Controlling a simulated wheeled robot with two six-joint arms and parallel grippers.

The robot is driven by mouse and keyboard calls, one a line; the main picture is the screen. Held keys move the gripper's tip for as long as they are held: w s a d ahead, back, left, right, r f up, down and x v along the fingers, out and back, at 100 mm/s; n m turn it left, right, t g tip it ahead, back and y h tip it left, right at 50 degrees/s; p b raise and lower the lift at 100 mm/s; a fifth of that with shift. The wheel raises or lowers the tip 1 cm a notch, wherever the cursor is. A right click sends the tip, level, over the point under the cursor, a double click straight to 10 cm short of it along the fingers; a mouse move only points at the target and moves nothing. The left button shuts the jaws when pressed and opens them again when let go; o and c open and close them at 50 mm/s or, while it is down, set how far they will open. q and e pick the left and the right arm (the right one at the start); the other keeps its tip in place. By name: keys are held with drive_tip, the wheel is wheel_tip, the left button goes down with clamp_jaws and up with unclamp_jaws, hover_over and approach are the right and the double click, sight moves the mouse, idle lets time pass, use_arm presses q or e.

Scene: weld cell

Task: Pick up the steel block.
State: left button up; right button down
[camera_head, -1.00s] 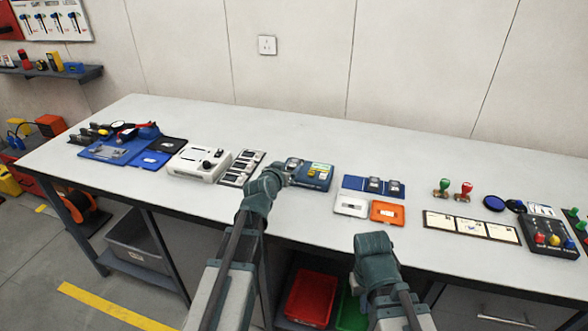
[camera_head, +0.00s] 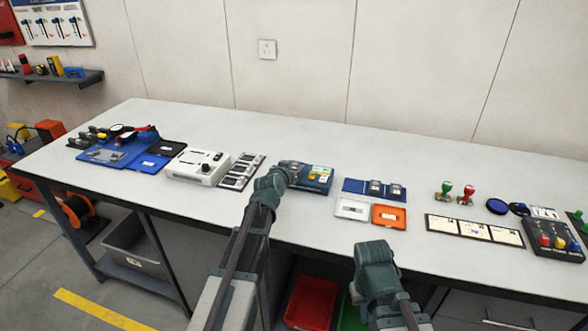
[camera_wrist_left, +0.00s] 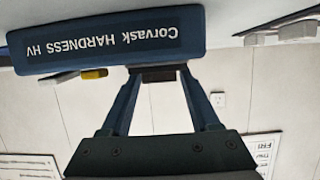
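My left gripper (camera_head: 291,172) reaches over the front left of the blue hardness tester (camera_head: 318,180) in the head view. In the left wrist view, that tester (camera_wrist_left: 105,38), labelled "Corvask HARDNESS HV", appears upside down. A small dark block (camera_wrist_left: 158,74), which looks like the steel block, sits between the left fingertips (camera_wrist_left: 158,80), with no gap visible on either side. It overlaps the tester's upper edge; whether it touches the tester is unclear. In the head view the gripper hides it. My right arm's end (camera_head: 375,258) is at the bench's front edge; its fingers do not show.
A white instrument (camera_head: 197,167) and a dark sample board (camera_head: 241,171) lie left of the tester. Right of it are a blue tray (camera_head: 374,198), a white tray (camera_head: 351,208) and an orange tray (camera_head: 388,215). The back of the bench (camera_head: 300,140) is clear.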

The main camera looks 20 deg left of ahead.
use_arm(q)
clamp_jaws()
drive_tip(key=shift+r, duration=0.1)
use_arm(e)
drive_tip(key=shift+r, duration=0.1)
